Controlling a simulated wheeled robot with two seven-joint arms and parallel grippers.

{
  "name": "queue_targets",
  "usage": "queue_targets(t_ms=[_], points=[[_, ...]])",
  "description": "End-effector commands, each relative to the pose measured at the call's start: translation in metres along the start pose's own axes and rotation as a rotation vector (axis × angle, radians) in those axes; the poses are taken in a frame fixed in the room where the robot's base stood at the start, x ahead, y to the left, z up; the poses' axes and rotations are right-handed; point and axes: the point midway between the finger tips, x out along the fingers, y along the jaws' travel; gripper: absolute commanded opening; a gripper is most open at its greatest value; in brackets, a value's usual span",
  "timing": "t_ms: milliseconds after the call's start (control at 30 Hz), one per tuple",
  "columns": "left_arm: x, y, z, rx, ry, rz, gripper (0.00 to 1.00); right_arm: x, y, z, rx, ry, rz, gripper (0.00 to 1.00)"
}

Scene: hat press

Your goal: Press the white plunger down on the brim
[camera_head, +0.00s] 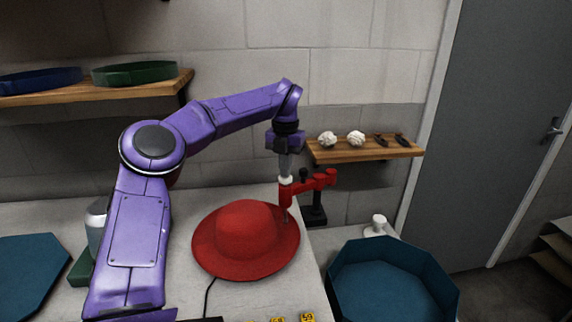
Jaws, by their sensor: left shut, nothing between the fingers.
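A red wide-brimmed hat (247,232) lies on the pale worktop, crown up. A red press (318,181) on a dark stand reaches over the right side of its brim. The white plunger (286,182) is at the left end of the press arm, with a thin tip below it at the brim; I cannot tell whether the tip touches. My left gripper (285,171) is shut and empty, pointing down right above the plunger and seeming to meet its top. The exact contact is too small to tell. My right gripper is not in view.
A blue octagonal bin (392,284) stands at the lower right, and a flat blue piece (30,275) lies at the left. A wooden shelf (365,152) with white balls hangs behind the press. Another shelf (110,88) is at upper left. A black cable runs by the hat.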

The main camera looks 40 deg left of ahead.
Motion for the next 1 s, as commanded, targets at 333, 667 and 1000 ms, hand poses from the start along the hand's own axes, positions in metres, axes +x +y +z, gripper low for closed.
queue_targets(t_ms=[333,667,1000], points=[[0.001,0.0003,-0.0003,0.0,0.003,0.001,0.0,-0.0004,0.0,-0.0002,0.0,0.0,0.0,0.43],[0.0045,0.0002,-0.0006,0.0,0.005,0.0,0.0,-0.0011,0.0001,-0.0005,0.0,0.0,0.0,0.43],[0.0065,0.0001,-0.0011,0.0,0.009,0.001,0.0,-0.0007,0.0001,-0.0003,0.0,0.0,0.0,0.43]])
